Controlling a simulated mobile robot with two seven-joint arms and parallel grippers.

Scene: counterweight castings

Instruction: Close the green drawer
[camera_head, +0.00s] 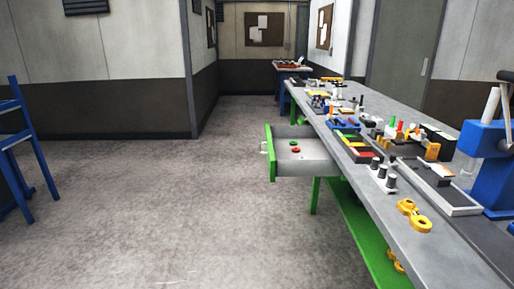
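The green drawer (271,152) is pulled out from the long workbench, on its left side, and sticks out over the floor. Its front panel is green with a small pale handle (263,147) on the outer face. The inside is grey, and a red ring-like part and a small green part (294,143) lie in it. Neither of my grippers shows in the head view.
The grey-topped workbench (440,247) with green legs runs along the right, covered with small parts and trays. A blue machine (492,165) stands at the right edge. A blue chair-like frame (17,150) is at the far left. The floor (170,215) left of the drawer is clear.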

